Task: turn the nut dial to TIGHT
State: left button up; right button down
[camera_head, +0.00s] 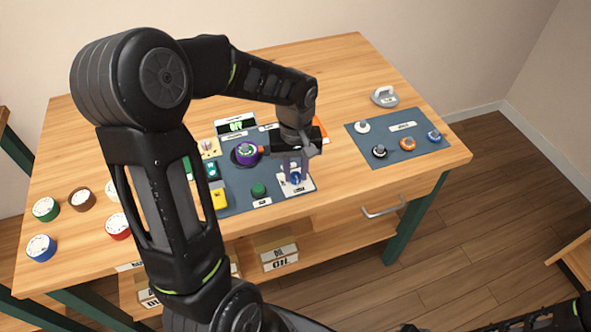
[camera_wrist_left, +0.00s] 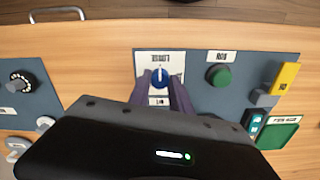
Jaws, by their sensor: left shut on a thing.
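The nut dial is a blue knob (camera_head: 296,179) on a white plate at the front right of the grey-blue panel (camera_head: 237,201). In the left wrist view the blue knob (camera_wrist_left: 160,77) sits between my two purple-grey fingers. A label there reads LOOSE (camera_wrist_left: 163,57), upside down; a small label below the knob seems to read NUT. A pale mark shows on the knob, but I cannot tell its exact setting. My left gripper (camera_head: 295,174) points down and is shut on the knob. My right gripper is not seen.
A green knob (camera_head: 258,188), a purple dial (camera_head: 246,153) and a yellow block (camera_head: 219,198) are on the same panel. A second panel (camera_head: 423,150) with several knobs lies to the right. Several round dials lie at left. Bare wood (camera_head: 335,178) separates the panels.

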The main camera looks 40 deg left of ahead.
pick_arm(q)
grip_shut()
jog(key=shift+m, duration=0.3)
jog(key=m, duration=0.8)
jog(key=shift+m, duration=0.3)
jog(key=m, duration=0.4)
jog(key=shift+p, duration=0.3)
jog(key=shift+m, duration=2.4)
jog(key=o, duration=0.9)
grip_release()
